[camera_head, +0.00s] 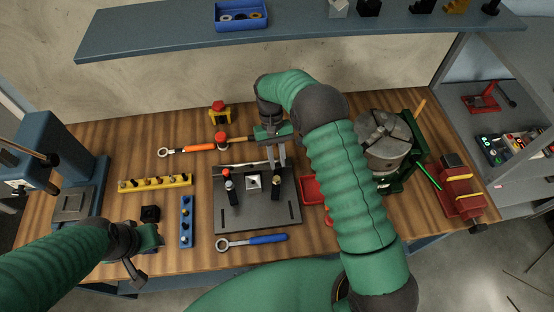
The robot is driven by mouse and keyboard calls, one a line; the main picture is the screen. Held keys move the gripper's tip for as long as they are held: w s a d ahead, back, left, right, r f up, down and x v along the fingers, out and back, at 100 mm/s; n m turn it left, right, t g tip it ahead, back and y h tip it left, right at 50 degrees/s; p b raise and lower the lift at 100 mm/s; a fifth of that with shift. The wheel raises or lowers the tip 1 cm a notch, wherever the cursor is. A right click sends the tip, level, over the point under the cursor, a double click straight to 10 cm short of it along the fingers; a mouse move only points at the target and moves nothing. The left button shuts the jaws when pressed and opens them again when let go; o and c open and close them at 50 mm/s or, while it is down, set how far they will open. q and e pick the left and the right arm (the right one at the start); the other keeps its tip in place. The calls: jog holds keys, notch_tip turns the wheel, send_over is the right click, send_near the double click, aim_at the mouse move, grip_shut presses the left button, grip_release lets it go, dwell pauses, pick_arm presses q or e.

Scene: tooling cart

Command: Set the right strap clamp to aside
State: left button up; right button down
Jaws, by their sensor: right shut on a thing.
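The dark fixture plate (257,222) lies at the middle of the bench, with a small pale block (254,181) at its centre. The left strap clamp (230,187), dark with a red top, stands left of the block. The right strap clamp (275,188), dark with a light top, is right of the block. My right gripper (276,162) reaches down over it from behind and is shut on it. Whether the clamp touches the plate is unclear. My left gripper (140,262) hangs low at the front left, away from the plate; its finger opening is unclear.
An orange-handled wrench (198,147) lies behind the plate, a blue-handled wrench (265,239) in front. A red tray (310,190) sits right, partly behind my arm. A yellow rack (155,184) and blue rack (187,222) stand left. A round chuck (385,145) stands right.

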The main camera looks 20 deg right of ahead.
jog(key=c, duration=1.5)
grip_release()
jog(key=shift+w+d+r, duration=0.1)
jog(key=shift+w+d, duration=0.05)
jog(key=shift+w, duration=0.1)
jog(key=shift+c, duration=0.2)
jog(key=shift+o, duration=1.2)
pick_arm(q)
jog(key=shift+w+d, duration=0.15)
jog(key=shift+w, duration=0.15)
jog(key=shift+s+f+b, duration=0.15)
jog(key=shift+f+b, duration=0.8)
pick_arm(e)
jog(key=v, duration=0.7)
jog(key=shift+w, duration=0.1)
